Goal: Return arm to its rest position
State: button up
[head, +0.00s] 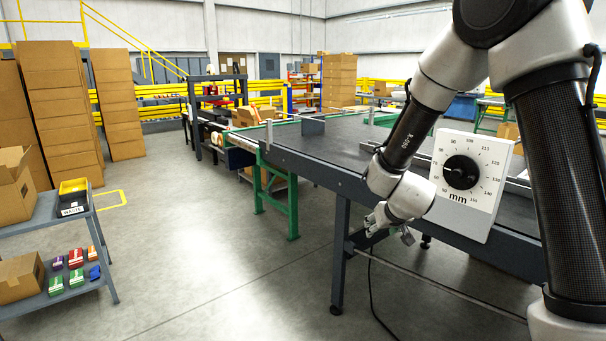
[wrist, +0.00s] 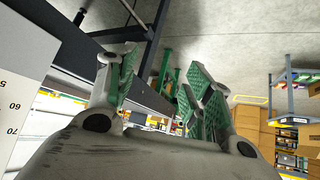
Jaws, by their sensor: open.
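My gripper (head: 388,230) hangs at the end of my arm, in front of the near side of the dark conveyor table (head: 300,150). In the wrist view my gripper (wrist: 160,95) shows its green-padded fingers spread apart, with nothing between them. My arm is bent, with its upper part at the right of the head view and the forearm reaching down to the left. A white dial panel (head: 468,185) marked in mm, with a black knob (head: 461,172), stands just right of my gripper, partly behind my wrist.
A green-legged conveyor (head: 272,190) adjoins the table. The floor (head: 200,240) between cart and table is clear.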

jog(key=s+r+g+y, duration=0.2)
jog(key=s+r+g, duration=0.2)
jog(key=s, duration=0.6)
jog(key=s+d+r, duration=0.4)
jog(key=s+r, duration=0.1)
jog(key=s, duration=0.2)
jog(key=s+d+r+h, duration=0.1)
jog(key=s+d+r, duration=0.3)
jog(key=s, duration=0.4)
jog(key=s+d+r+m+h, duration=0.1)
jog(key=s+d+r, duration=0.4)
jog(key=s, duration=0.3)
jog(key=shift+d+r, duration=0.3)
